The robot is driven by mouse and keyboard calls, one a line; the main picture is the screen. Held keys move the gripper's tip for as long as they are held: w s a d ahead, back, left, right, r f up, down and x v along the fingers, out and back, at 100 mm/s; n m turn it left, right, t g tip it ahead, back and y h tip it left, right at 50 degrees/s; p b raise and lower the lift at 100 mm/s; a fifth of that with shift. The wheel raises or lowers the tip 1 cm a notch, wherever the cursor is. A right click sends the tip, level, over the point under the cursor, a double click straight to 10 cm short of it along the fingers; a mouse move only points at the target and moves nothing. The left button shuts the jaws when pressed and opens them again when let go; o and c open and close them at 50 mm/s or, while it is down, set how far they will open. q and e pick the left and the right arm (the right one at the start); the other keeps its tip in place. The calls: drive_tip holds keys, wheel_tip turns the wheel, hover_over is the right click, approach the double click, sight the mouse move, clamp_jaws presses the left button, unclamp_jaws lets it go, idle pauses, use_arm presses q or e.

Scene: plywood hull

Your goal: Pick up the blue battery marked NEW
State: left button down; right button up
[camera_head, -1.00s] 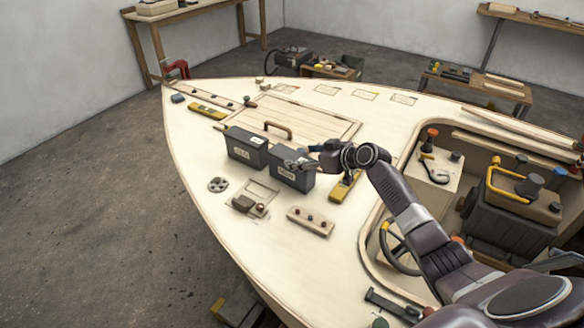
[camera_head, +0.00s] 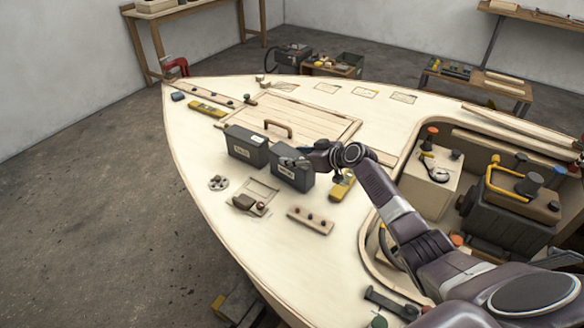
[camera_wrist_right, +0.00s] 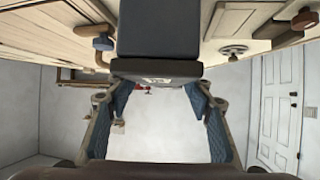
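Two dark blue-grey box batteries stand upright side by side on the pale deck: a left battery (camera_head: 246,148) and a right battery (camera_head: 290,172). Each has a pale label on its front; the lettering is too small to read surely. My right gripper (camera_head: 295,161) is at the top of the right battery, reaching over it from the right. In the right wrist view, a dark battery (camera_wrist_right: 158,30) with a pale label fills the top middle. My right fingers (camera_wrist_right: 160,95) are spread apart near its labelled end; contact is not clear. My left gripper is not in view.
A hatch with a wooden handle (camera_head: 278,127) lies behind the batteries. A yellow tool (camera_head: 342,187) lies right of them, a pegged wooden strip (camera_head: 311,221) in front, and a round disc (camera_head: 218,183) to the left. The cockpit opening is at the right.

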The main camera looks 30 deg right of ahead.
clamp_jaws()
drive_tip(key=shift+r, duration=0.1)
